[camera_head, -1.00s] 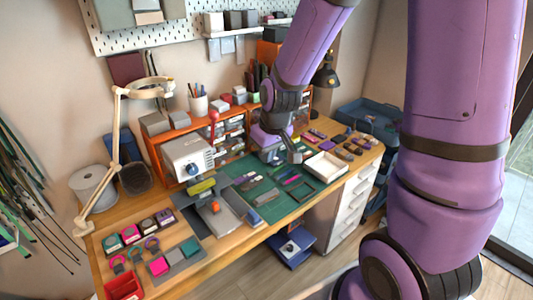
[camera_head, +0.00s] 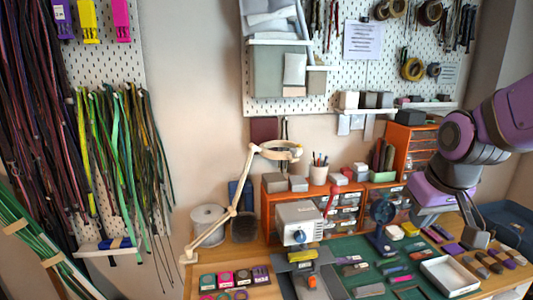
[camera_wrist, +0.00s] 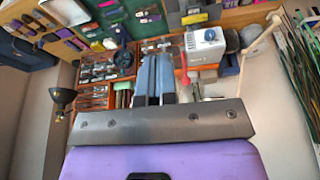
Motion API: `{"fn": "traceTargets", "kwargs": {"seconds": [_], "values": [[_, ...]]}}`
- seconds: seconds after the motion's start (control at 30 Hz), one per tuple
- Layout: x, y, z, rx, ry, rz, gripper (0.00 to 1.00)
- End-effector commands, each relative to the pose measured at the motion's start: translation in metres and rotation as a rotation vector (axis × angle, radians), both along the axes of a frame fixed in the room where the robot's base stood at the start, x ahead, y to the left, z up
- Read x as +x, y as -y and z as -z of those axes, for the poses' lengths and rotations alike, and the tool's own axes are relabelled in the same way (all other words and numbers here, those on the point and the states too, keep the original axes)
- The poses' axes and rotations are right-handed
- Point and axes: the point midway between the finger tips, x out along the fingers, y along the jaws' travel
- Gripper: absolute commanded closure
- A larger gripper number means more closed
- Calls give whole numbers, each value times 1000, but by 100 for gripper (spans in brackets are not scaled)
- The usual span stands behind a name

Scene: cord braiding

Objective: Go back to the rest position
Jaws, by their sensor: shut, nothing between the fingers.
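My gripper (camera_head: 476,238) is at the right of the head view, above the back right part of the workbench, near the white tray (camera_head: 449,275). In the wrist view its two grey-blue fingers (camera_wrist: 155,78) lie side by side, shut with nothing between them. My purple arm comes in from the right edge of the head view. No marker of a rest position shows.
The bench holds a green mat (camera_head: 344,247), a white machine (camera_head: 299,222), orange drawers (camera_head: 268,215) and a lamp (camera_head: 233,206). A pegboard (camera_head: 345,65) hangs behind. Cords (camera_head: 125,160) hang at left. The air between cords and arm is open.

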Motion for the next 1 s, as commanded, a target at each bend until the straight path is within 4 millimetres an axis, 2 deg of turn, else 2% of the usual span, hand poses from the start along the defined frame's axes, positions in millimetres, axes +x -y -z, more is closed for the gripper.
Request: {"fn": "traceTargets", "kwargs": {"seconds": [0.03,0.2,0.4,0.5,0.7,1.0], "values": [[-10,1,-12,-1,20,8,100],[-47,5,-44,1,60,44,100],[-91,10,-71,10,102,84,100],[-108,12,-79,15,116,102,100],[-125,15,-85,21,130,118,100],[-126,15,-85,21,130,119,100]]}}
